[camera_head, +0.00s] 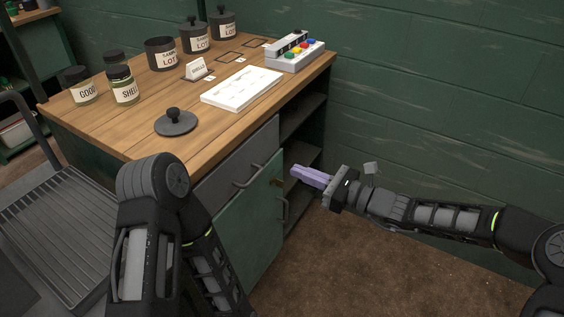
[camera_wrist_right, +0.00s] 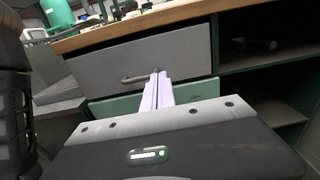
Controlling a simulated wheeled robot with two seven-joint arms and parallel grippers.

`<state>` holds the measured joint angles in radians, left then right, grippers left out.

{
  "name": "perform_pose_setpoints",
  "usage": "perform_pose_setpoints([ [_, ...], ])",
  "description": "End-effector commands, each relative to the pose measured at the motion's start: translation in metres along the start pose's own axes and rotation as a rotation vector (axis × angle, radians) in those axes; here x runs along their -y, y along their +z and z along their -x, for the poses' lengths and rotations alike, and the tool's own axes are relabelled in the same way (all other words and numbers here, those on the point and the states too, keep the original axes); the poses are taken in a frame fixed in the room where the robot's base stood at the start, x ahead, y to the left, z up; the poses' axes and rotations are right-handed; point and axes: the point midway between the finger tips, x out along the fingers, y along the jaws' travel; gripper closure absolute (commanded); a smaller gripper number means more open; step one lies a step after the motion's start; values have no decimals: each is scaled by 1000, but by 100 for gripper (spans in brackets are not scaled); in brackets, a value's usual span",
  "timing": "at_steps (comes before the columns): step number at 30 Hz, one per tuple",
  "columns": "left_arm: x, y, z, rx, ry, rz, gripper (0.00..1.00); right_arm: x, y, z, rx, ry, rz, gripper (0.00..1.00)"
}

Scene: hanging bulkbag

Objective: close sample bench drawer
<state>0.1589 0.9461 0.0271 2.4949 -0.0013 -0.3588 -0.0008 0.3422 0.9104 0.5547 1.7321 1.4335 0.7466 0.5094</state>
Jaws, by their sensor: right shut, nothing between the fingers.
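The sample bench drawer has a grey front (camera_head: 236,164) under the wooden top, with a bar handle (camera_head: 250,171). In the right wrist view the drawer front (camera_wrist_right: 120,58) spans the bench, with its handle (camera_wrist_right: 136,78) just left of my fingertips. I cannot tell exactly how far the drawer stands out. My right gripper (camera_head: 298,170) has its lilac fingers together, empty, to the right of the drawer front in the head view. In the wrist view its fingers (camera_wrist_right: 157,74) point at the bench; contact is unclear. My left arm covers the bench's near corner; its gripper is out of view.
Below the drawer is a green door (camera_head: 250,222) with its own handle. Open shelves (camera_head: 303,115) lie right of it. The bench top (camera_head: 225,115) carries jars, pots, a lid (camera_head: 176,122), a white board (camera_head: 242,88) and a button box (camera_head: 294,55). The brown floor on the right is clear.

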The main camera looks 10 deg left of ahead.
Motion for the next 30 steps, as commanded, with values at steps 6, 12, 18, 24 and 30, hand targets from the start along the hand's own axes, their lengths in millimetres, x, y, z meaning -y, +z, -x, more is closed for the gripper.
perform_pose_setpoints([
  [6, -2, 0, 4, 1, 0, -1, 19, 0, 0, 26, -2, 0, 0, 100],
  [12, -2, 0, 4, 1, 0, -1, 19, -1, -1, 28, -1, 1, 0, 100],
  [18, -2, 0, 4, 1, 0, -1, 19, 0, -1, 28, -1, 1, 0, 100],
  [24, -2, 0, 4, 1, 0, -1, 19, 0, -2, 28, -6, -2, 14, 100],
  [30, -2, 0, 4, 1, 0, -1, 19, -9, -52, 32, -187, 17, 172, 100],
])
